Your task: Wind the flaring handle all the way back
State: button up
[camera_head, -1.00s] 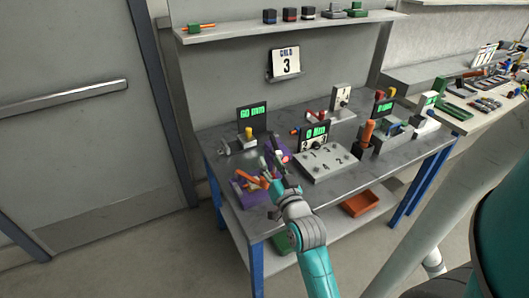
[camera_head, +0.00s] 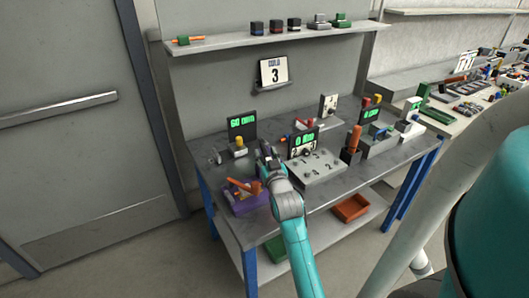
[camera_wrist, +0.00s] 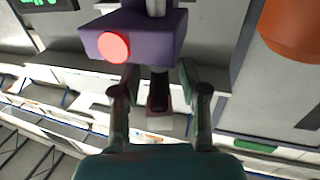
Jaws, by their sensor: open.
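In the wrist view a purple block (camera_wrist: 140,38) with a round red face (camera_wrist: 113,47) lies just beyond my fingertips. A grey rod (camera_wrist: 155,8) runs above it, and a dark stubby piece (camera_wrist: 158,92) shows between my fingers. I cannot tell whether this piece is the flaring handle or whether it is touched. My gripper (camera_wrist: 158,85) is open, one finger on each side of it.
A "60 mm" display (camera_head: 242,127) stands behind. An orange handle (camera_head: 350,141) rises further right.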

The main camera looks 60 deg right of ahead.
jog(key=shift+x, duration=1)
grip_shut()
jog(key=shift+n+t+y, duration=0.9)
jog(key=shift+t+y, duration=0.1)
jog(key=shift+a, duration=0.1)
grip_release()
